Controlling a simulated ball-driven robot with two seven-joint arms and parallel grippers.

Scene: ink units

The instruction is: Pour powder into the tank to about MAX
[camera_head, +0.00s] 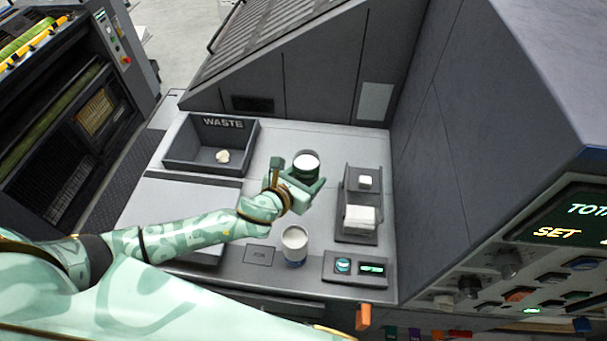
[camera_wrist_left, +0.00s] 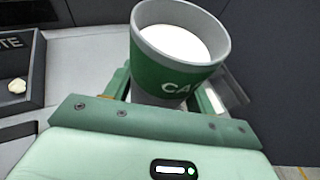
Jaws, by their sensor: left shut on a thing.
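My left gripper (camera_head: 302,186) is shut on a cup (camera_head: 306,166) with a green band, at the middle of the counter. In the left wrist view the cup (camera_wrist_left: 180,50) is grey with a green band lettered "CA", the rest cut off by the curve. It stands about upright between the fingers, with white powder (camera_wrist_left: 175,42) inside. A second round container (camera_head: 294,240), white on top and blue near its base, stands on the counter nearer me, apart from my gripper. I cannot tell whether it is the tank; no MAX mark is readable. My right gripper is not in view.
A grey bin marked WASTE (camera_head: 210,172) with a crumpled pale scrap (camera_head: 222,156) stands at the back left. A dark holder with white blocks (camera_head: 360,217) stands right of my gripper. A small panel with a green display (camera_head: 371,268) sits at the front. A tall grey machine wall closes the right.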

